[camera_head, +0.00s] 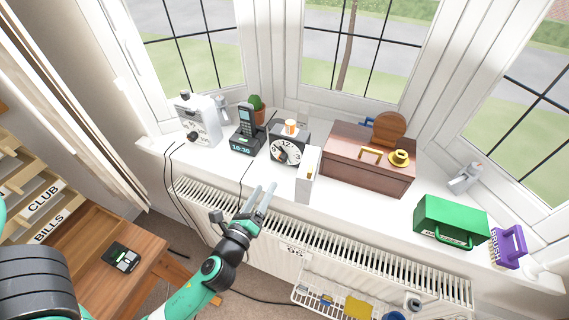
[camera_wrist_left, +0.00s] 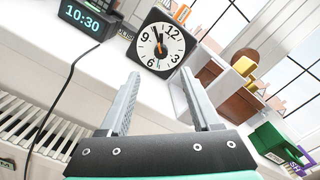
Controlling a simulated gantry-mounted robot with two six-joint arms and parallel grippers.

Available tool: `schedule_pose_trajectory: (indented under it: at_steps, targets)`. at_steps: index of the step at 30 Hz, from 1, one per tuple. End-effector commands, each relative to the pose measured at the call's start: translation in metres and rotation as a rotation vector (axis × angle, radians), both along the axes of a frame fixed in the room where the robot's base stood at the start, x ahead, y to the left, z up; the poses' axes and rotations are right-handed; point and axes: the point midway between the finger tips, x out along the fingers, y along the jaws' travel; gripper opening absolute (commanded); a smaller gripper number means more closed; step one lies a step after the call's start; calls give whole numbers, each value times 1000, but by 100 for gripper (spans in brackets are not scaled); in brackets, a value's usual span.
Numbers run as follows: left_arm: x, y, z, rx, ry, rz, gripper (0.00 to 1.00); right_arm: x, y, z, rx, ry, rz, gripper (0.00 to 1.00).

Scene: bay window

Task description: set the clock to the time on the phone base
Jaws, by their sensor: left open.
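The clock (camera_head: 286,151) stands on the white windowsill, a dark square case with a white round dial. It also shows in the left wrist view (camera_wrist_left: 161,46), tilted in the picture. Its dark hands point near 11 to 12; the exact reading is unclear. The phone base (camera_head: 243,143) stands left of the clock with a handset upright in it. My left gripper (camera_head: 268,191) is open and empty, in front of the sill and short of the clock. My right gripper is out of view.
A white upright box (camera_head: 308,173) stands close at the clock's front right. Right of it is a brown chest (camera_head: 366,165), then a green case (camera_head: 450,221). A white machine (camera_head: 199,121) and a cactus (camera_head: 257,107) stand left. A radiator (camera_head: 330,268) runs below the sill.

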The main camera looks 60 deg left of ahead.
Motion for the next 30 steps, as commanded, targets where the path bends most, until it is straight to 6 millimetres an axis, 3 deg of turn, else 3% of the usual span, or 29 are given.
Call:
schedule_pose_trajectory:
  at_steps: [16, 28, 30]
  targets:
    - [76, 67, 1, -2, -4, 1, 64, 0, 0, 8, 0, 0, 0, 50]
    - [86, 75, 1, -1, -3, -2, 64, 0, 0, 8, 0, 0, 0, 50]
    - [86, 75, 1, -1, -3, -2, 52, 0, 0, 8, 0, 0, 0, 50]
